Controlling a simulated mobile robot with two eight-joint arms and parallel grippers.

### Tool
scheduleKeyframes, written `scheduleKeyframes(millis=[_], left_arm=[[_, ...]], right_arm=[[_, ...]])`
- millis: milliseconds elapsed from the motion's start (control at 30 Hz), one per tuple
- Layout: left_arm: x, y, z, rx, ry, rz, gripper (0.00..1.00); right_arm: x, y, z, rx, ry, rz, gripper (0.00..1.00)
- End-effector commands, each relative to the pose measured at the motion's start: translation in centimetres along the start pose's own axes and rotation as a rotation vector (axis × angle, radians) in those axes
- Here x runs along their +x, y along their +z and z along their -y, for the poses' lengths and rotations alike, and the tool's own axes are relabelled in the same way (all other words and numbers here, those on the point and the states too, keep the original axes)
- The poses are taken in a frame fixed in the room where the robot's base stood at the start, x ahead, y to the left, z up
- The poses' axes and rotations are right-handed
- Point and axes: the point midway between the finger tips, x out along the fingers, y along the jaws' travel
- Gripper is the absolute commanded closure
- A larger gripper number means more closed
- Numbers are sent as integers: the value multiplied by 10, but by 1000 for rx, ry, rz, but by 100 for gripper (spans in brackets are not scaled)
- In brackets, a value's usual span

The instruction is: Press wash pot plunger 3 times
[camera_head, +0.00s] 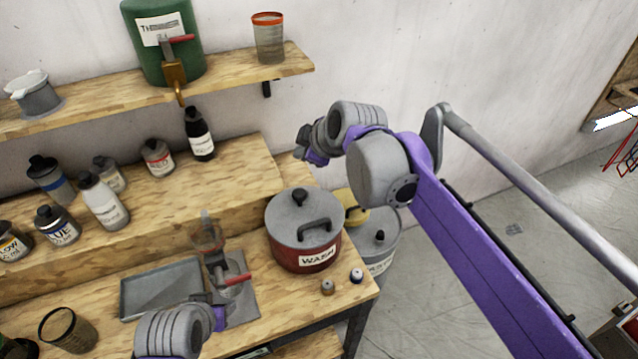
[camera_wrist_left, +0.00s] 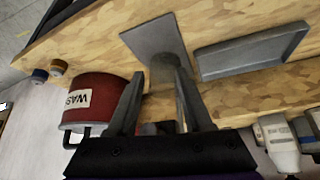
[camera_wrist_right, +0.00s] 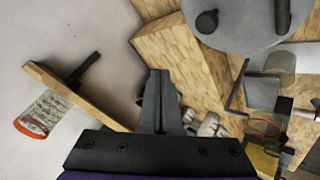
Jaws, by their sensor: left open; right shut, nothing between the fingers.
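The red wash pot (camera_head: 305,248) stands on the lower bench, with a "WASH" label, a grey lid, a curved handle and a black plunger knob (camera_head: 299,196) on top. Its red side shows in the left wrist view (camera_wrist_left: 100,100); its lid shows at the top of the right wrist view (camera_wrist_right: 240,35). My right gripper (camera_head: 302,153) is shut and empty, above and behind the pot, apart from the knob. Its closed fingers show in the right wrist view (camera_wrist_right: 159,75). My left gripper (camera_wrist_left: 160,78) is open, left of the pot, over the bench.
A grey tray (camera_head: 160,290) and a stand with a red lever (camera_head: 237,279) are left of the pot. Two small capped items (camera_head: 356,275) sit before it. Several bottles (camera_head: 104,203) line the step behind. A shelf (camera_head: 110,88) bears a green container (camera_head: 163,50) and a cup.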

Motion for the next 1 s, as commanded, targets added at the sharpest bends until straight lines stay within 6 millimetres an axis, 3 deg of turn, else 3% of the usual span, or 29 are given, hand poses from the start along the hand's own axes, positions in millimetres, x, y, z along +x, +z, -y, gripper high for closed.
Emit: scheduleKeyframes(millis=[533,1000], left_arm=[[3,8,0,0,0,9,50],[33,58,0,0,0,61,50]], right_arm=[[5,4,6,1,-4,0,100],[48,35,38,2,-6,1,100]])
